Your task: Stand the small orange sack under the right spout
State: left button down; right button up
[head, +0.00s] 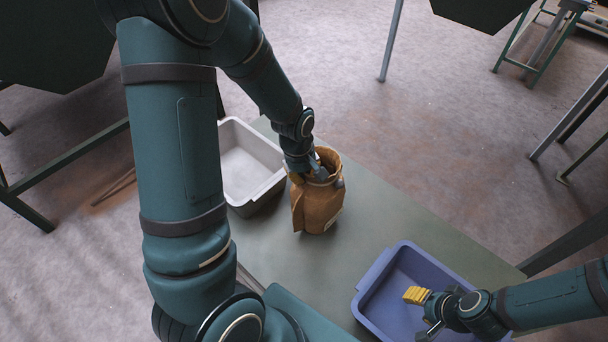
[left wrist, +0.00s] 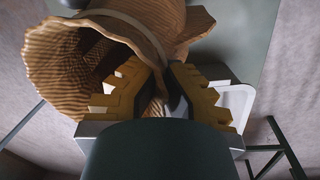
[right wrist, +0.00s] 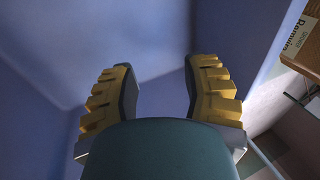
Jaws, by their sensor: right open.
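The orange sack (head: 319,204) stands roughly upright with an open mouth on the green table, beside the grey bin. My left gripper (head: 316,172) is at the sack's rim. In the left wrist view the sack (left wrist: 165,25) fills the upper middle, and the fingers of my left gripper (left wrist: 160,85) are close together with its rim pinched between them. My right gripper (head: 425,312) is over the blue bin; in the right wrist view my right gripper (right wrist: 162,85) has its fingers apart with nothing between them. No spout shows clearly.
The green table (head: 385,205) has free room right of the sack. A grey bin (head: 281,180) is at left, a blue bin (head: 372,272) at the front right. Dark hoppers (head: 480,10) stand beyond on legs.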

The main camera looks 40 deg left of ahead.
pick_arm(q)
jog(key=c, duration=1.1)
grip_release()
jog(key=shift+c, duration=0.2)
jog(key=shift+r, duration=0.1)
